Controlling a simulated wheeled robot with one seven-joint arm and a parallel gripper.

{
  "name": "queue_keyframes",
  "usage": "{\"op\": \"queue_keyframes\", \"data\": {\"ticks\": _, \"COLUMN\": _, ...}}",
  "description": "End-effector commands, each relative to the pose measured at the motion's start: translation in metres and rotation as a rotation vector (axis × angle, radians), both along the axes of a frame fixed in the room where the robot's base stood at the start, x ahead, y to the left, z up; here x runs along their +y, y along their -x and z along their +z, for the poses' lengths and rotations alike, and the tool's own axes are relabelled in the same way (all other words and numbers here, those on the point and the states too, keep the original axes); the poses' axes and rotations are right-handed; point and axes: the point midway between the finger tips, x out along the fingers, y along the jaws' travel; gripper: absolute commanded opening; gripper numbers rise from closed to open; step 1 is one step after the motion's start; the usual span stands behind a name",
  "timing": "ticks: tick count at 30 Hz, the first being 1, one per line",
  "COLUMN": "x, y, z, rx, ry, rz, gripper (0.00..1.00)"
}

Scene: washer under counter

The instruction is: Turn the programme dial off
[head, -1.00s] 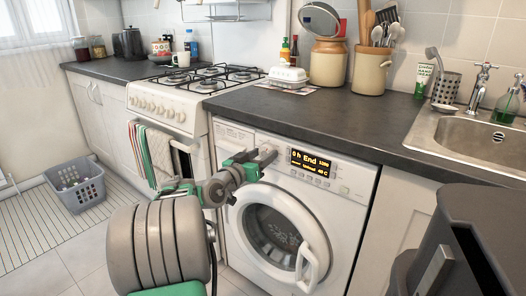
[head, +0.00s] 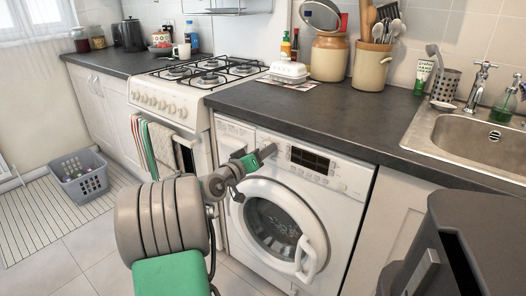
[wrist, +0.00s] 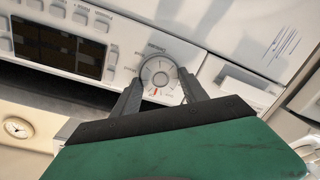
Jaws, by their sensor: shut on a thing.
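The washer (head: 346,193) is white and stands under the counter, its round door (head: 272,228) shut. Its display (head: 310,159) is dark; it also shows dark in the wrist view (wrist: 52,37). The round programme dial (wrist: 158,74) is light grey with a red mark, seen in the wrist view at the lower edge of its ring. My gripper (wrist: 158,90) is shut on the dial, with one dark finger on each side of it. In the head view my gripper (head: 268,152) is at the washer's panel, left of the display, and hides the dial.
The dark counter (head: 300,113) overhangs the panel closely. The cooker (head: 165,110) with hanging towels stands to the left. A grey basket (head: 82,180) is on the floor at the far left. A dark grey bin (head: 470,225) stands at the lower right.

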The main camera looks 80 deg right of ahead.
Motion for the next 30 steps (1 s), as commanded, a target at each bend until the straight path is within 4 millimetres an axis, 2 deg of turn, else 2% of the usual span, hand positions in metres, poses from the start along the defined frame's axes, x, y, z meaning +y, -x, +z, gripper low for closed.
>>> {"op": "queue_keyframes", "data": {"ticks": 5, "x": 0.001, "y": 0.001, "z": -0.004, "rx": 0.002, "ry": -0.007, "rz": -0.002, "gripper": 0.11}}
{"op": "queue_keyframes", "data": {"ticks": 6, "x": 0.001, "y": 0.001, "z": -0.004, "rx": 0.002, "ry": -0.007, "rz": -0.002, "gripper": 0.54}}
{"op": "queue_keyframes", "data": {"ticks": 12, "x": 0.0, "y": 0.001, "z": -0.002, "rx": 0.001, "ry": -0.004, "rz": -0.002, "gripper": 0.71}}
{"op": "queue_keyframes", "data": {"ticks": 22, "x": 0.005, "y": -0.002, "z": 0.0, "rx": 0.0, "ry": -0.001, "rz": 0.0, "gripper": 0.73}}
{"op": "queue_keyframes", "data": {"ticks": 30, "x": 0.053, "y": -0.019, "z": 0.004, "rx": 0.0, "ry": -0.002, "rz": 0.003, "gripper": 0.73}}
